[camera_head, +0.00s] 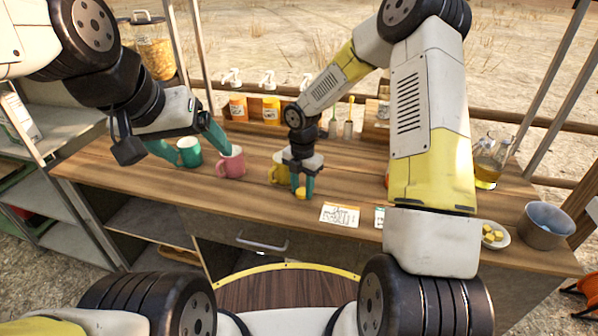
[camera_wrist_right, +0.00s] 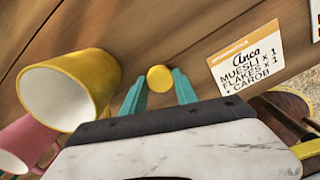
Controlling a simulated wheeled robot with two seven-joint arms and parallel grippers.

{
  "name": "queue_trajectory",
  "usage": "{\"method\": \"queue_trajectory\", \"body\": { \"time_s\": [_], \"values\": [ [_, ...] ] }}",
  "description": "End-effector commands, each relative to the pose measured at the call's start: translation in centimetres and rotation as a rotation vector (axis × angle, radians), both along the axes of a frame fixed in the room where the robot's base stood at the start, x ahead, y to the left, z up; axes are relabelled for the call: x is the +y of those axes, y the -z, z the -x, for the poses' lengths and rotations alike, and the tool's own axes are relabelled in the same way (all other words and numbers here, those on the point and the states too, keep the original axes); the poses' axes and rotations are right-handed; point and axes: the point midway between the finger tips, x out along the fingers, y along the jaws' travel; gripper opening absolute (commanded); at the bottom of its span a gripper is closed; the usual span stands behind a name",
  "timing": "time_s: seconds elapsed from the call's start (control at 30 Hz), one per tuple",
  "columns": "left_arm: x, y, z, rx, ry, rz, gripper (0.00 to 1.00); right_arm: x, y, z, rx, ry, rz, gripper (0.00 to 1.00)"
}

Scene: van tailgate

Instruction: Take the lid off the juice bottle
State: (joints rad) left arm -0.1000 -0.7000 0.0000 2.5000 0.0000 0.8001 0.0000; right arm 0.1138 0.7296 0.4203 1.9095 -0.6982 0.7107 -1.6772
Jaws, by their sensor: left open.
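A small round yellow cap-like disc (camera_head: 301,194) is near the counter's front edge. It also shows in the right wrist view (camera_wrist_right: 159,78). My right gripper (camera_head: 302,190) points down over it, with one teal finger on each side and a narrow gap visible in the wrist view. A clear glass vessel with yellow liquid (camera_head: 486,183) stands at the right, partly behind my right arm. I cannot tell whether it is the juice bottle or has a lid.
A yellow mug (camera_wrist_right: 68,88) is just left of my right gripper. A printed card (camera_head: 340,215) lies to its right. A bowl with yellow pieces (camera_head: 494,236) and a metal bucket (camera_head: 545,226) stand at the right. Orange-labelled pump bottles (camera_head: 271,108) line the back.

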Motion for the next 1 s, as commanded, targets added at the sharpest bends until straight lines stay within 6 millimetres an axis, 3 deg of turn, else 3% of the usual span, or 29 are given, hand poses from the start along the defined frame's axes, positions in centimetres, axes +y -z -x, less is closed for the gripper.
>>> {"method": "queue_trajectory", "body": {
  "time_s": [0.03, 0.1, 0.53, 1.0],
  "values": [
    [0.0, 0.0, 0.0, 0.0, 0.0, 0.0, 0.81, 0.0, 0.0, 0.0, 0.0, 0.0, 0.0, 0.45],
    [0.0, 0.0, 0.0, 0.0, 0.0, 0.0, 0.81, 0.0, 0.0, 0.0, 0.0, 0.0, 0.0, 0.57],
    [0.0, 0.0, 0.0, 0.0, 0.0, 0.0, 0.81, 0.0, -1.0, -0.1, -0.002, 0.001, -0.001, 0.57],
    [0.0, 0.0, 0.0, 0.0, 0.0, 0.0, 0.81, 0.0, -10.2, -0.1, -0.003, 0.002, -0.001, 0.57]
  ]
}}
